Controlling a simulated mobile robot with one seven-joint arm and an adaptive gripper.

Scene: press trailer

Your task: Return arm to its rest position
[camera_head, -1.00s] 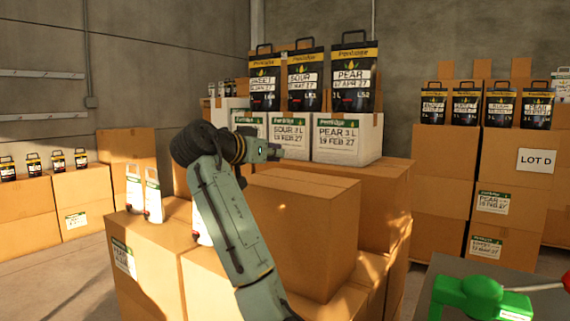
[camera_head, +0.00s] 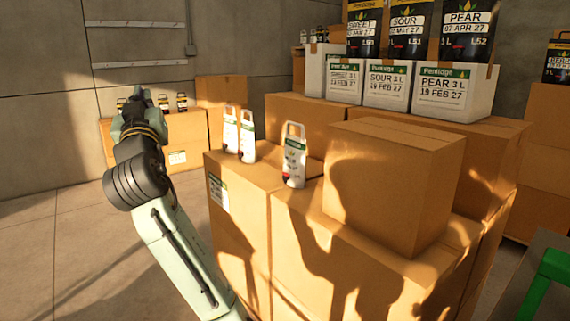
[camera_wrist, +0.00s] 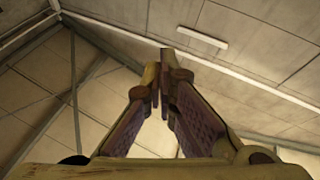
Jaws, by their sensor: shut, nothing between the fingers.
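My arm rises from the bottom left of the head view, with my gripper (camera_head: 138,98) at its far end, up in the air left of the stacked cartons. In the wrist view my gripper (camera_wrist: 162,90) points up at the ceiling. Its two fingers are close together at the tips, with nothing held between them. The gripper is apart from the cartons and bags. In the head view its fingers are small and hard to make out.
Brown cartons (camera_head: 245,230) stand right of my arm, with white bags (camera_head: 294,160) on top and a loose carton (camera_head: 395,180) beside them. Black bags (camera_head: 408,30) stand on white boxes (camera_head: 440,92) behind. Another carton row (camera_head: 175,135) lies behind my gripper. Floor at left (camera_head: 60,240) is clear.

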